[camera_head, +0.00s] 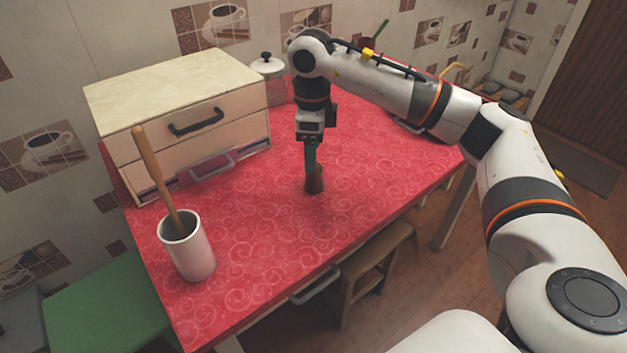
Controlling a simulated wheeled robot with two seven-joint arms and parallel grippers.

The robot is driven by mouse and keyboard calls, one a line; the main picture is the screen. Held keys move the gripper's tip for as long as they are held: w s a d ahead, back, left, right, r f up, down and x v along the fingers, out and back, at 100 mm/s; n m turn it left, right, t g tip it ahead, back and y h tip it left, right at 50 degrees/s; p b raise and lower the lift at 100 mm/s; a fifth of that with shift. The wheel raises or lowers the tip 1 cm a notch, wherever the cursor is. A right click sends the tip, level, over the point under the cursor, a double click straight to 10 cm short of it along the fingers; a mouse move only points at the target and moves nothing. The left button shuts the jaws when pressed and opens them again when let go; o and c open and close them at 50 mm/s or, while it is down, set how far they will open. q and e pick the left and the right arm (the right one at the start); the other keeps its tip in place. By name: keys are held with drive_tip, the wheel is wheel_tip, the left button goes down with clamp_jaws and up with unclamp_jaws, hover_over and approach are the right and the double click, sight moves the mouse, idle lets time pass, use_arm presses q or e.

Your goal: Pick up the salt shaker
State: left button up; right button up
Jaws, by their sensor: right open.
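A small dark brown shaker (314,184), which looks like the salt shaker, stands upright on the red counter near its middle. My right gripper (311,168) points straight down at it from above. Its fingers are open and reach down to the shaker's upper part, hiding some of it. I cannot tell whether the fingers touch the shaker. My left gripper is not in view.
The red patterned counter (270,235) is clear around the shaker. A white cup (190,252) holding a wooden-handled tool stands at front left. A cream drawer box (185,115) stands at back left, with a lidded jar (270,68) beside it. A stool (372,262) stands below.

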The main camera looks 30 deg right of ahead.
sight(314, 176)
wheel_tip(314, 176, down, 3)
drive_tip(key=shift+f, duration=0.15)
drive_tip(key=f, duration=0.4)
drive_tip(key=shift+w+d+f+b, duration=0.1)
drive_tip(key=shift+w+d+b, duration=0.15)
drive_tip(key=shift+d+b, duration=0.1)
drive_tip(key=shift+f, duration=0.55)
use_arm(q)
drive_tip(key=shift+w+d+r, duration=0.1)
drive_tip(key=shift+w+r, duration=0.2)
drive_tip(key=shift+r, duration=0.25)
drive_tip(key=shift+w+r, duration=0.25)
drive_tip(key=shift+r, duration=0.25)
use_arm(e)
drive_tip(key=c, duration=1.1)
